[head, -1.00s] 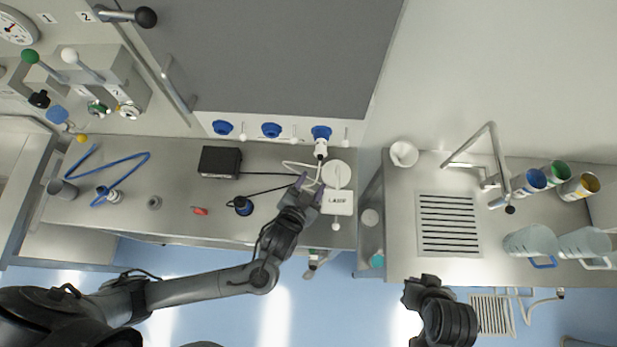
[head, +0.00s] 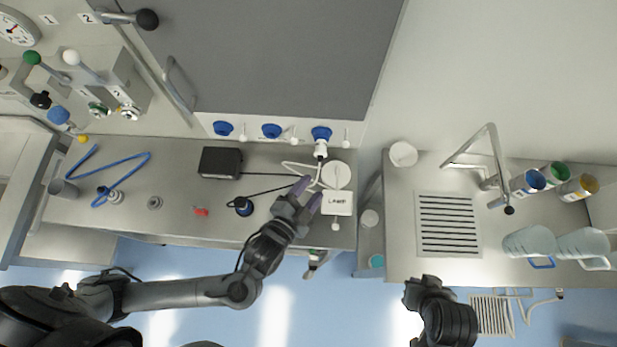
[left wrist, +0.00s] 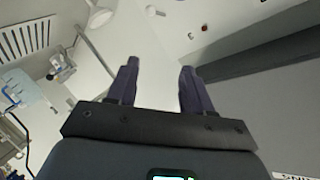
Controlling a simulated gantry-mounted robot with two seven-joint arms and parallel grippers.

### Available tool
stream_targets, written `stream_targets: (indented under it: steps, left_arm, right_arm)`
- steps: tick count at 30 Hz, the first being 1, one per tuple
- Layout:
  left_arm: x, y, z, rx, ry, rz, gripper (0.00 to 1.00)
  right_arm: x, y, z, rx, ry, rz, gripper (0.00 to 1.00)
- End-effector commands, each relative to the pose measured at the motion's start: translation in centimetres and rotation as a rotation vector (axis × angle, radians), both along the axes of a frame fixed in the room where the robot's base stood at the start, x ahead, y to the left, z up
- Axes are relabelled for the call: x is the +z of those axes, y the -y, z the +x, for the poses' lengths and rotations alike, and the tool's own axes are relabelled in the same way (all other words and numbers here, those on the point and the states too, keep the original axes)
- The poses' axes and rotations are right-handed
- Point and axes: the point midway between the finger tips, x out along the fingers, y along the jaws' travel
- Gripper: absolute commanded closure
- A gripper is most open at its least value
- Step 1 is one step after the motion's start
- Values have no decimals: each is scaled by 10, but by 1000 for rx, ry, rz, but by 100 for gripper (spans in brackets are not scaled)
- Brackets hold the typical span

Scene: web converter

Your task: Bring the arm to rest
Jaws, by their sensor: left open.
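Nothing shows between the fingers. In the left wrist view the two fingers (left wrist: 157,88) stand apart and empty against a pale wall. My right arm is in the head view at the lower right, its dark end (head: 420,290) in front of the sink bench. The state of its jaws is not clear there.
The left bench holds a black box (head: 220,162), a blue hose (head: 122,168) and a small red item (head: 201,212). A white plug with a cable (head: 321,148) sits in the panel socket. The right bench has a tap (head: 490,160), a drain grate (head: 447,224), clear jugs (head: 529,241) and cans (head: 578,187).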

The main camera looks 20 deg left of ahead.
Motion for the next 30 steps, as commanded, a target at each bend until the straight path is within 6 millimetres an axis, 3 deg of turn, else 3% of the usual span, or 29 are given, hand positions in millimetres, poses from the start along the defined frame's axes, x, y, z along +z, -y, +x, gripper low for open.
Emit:
stream_targets:
  steps: [6, 11, 16, 20, 25, 30]
  left_arm:
    - [-1, 0, -1, 1, -4, -1, 50]
    - [-12, 1, -16, 28, -53, -29, 50]
    - [2, -26, -10, 153, -115, -138, 50]
    - [3, -54, -12, 227, -283, -259, 50]
    - [-2, -97, -42, 341, -568, -372, 50]
    - [-1, -123, -76, 447, -782, -381, 50]
  right_arm:
    - [0, 0, 0, -2, 0, 2, 100]
    - [2, -1, 0, -4, 0, 5, 100]
    - [5, -2, 0, -6, 0, 9, 100]
    - [8, -3, 0, -7, -1, 11, 100]
    - [9, -2, 0, -7, -1, 11, 100]
    - [9, -2, 0, -5, 0, 8, 100]
